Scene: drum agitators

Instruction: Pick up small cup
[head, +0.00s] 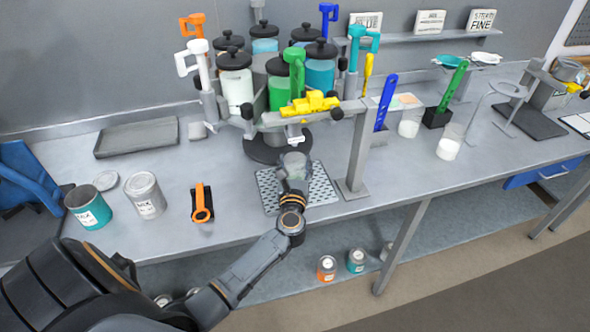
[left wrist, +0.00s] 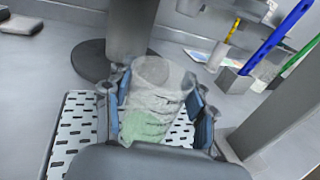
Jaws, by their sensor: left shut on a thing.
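A small translucent cup (head: 295,160) is at my left gripper (head: 290,178), over the perforated metal tray (head: 320,188) below the dispenser. In the left wrist view the same cup (left wrist: 155,105) is between the fingers of my left gripper (left wrist: 158,115), which are shut on it. The cup looks clear, with a pale green tint low down. Whether its base touches the tray is hidden. My right gripper is not in view.
The dispenser's post (head: 358,150) stands close to the right of the tray. Two other cups (head: 409,123) (head: 450,142) are further right. Paint cans (head: 145,195) (head: 88,207) and an orange-handled tool (head: 202,203) are on the left. The bench between them and the tray is clear.

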